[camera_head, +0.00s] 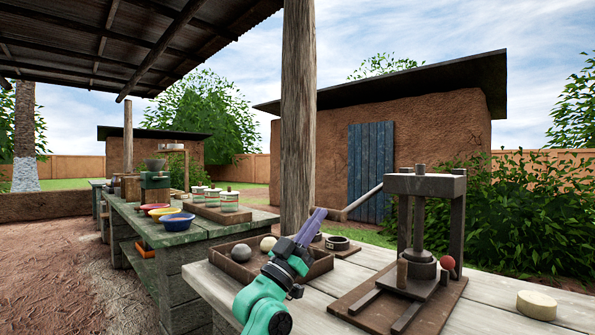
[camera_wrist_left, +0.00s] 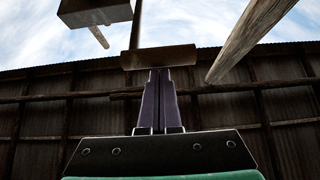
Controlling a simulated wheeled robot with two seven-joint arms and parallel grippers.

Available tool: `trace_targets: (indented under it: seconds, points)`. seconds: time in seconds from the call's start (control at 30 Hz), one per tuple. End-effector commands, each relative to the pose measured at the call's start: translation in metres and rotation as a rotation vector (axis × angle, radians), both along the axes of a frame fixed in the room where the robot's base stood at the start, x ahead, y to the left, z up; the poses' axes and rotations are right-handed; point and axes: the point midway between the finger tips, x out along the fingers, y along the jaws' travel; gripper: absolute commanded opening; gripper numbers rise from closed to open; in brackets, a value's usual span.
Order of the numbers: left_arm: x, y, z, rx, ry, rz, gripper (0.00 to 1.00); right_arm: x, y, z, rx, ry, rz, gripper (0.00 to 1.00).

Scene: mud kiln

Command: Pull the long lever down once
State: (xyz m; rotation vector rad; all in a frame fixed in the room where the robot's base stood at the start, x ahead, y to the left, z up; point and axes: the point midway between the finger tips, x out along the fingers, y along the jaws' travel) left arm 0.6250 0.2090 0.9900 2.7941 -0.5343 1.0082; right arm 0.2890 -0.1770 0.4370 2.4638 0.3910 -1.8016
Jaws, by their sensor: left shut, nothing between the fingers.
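The long lever (camera_head: 363,200) is a grey rod that slants down and left from the top of a dark press (camera_head: 425,185). Its free end carries a brown wooden handle (camera_head: 336,215). My left gripper (camera_head: 319,212) has purple fingers pointing up and is just left of the handle. In the left wrist view the fingers (camera_wrist_left: 158,75) are shut together and empty, with the handle (camera_wrist_left: 175,57) across their tips. I cannot tell whether they touch it. The lever rod (camera_wrist_left: 135,28) and press head (camera_wrist_left: 95,12) also show there. My right gripper is not in view.
The press stands on a wooden base (camera_head: 375,311) on a pale plank table (camera_head: 485,320). A shallow tray (camera_head: 318,268) with balls lies behind my left arm. A red ball (camera_head: 447,262) is by the press and a cream disc (camera_head: 536,305) lies at right. A wooden post (camera_head: 298,110) rises behind.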

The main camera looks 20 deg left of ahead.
Motion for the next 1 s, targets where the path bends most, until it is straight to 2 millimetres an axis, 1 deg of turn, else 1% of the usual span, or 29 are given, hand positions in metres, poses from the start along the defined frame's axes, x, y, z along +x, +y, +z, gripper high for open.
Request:
trace_targets:
  seconds: [0.03, 0.17, 0.27, 0.37, 0.47, 0.6, 0.7, 0.83, 1.0]
  points:
    - [0.006, -0.004, -0.014, 0.008, 0.033, -0.008, 0.00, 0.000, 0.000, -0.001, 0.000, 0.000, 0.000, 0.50]
    - [-0.006, 0.000, -0.017, 0.007, 0.026, -0.006, 0.00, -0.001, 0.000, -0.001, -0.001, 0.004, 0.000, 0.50]
    - [-0.025, 0.007, -0.021, 0.004, 0.007, -0.003, 0.00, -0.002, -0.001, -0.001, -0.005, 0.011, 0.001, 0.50]
    - [-0.050, 0.017, -0.018, 0.003, 0.000, 0.000, 0.00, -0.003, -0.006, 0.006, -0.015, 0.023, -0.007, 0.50]
    - [-0.074, 0.027, -0.017, 0.003, -0.002, 0.000, 0.00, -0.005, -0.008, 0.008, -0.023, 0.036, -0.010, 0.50]
    - [-0.106, 0.040, -0.018, 0.004, -0.004, 0.002, 0.00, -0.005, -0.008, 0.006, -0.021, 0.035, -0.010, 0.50]
    - [-0.124, 0.047, -0.017, 0.002, -0.005, 0.002, 0.00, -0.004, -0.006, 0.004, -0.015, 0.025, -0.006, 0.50]
    - [-0.138, 0.053, -0.016, 0.001, -0.007, 0.000, 0.00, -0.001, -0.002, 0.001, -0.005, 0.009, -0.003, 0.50]
    - [-0.142, 0.054, -0.015, 0.000, -0.009, 0.000, 0.00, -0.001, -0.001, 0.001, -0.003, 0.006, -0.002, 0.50]
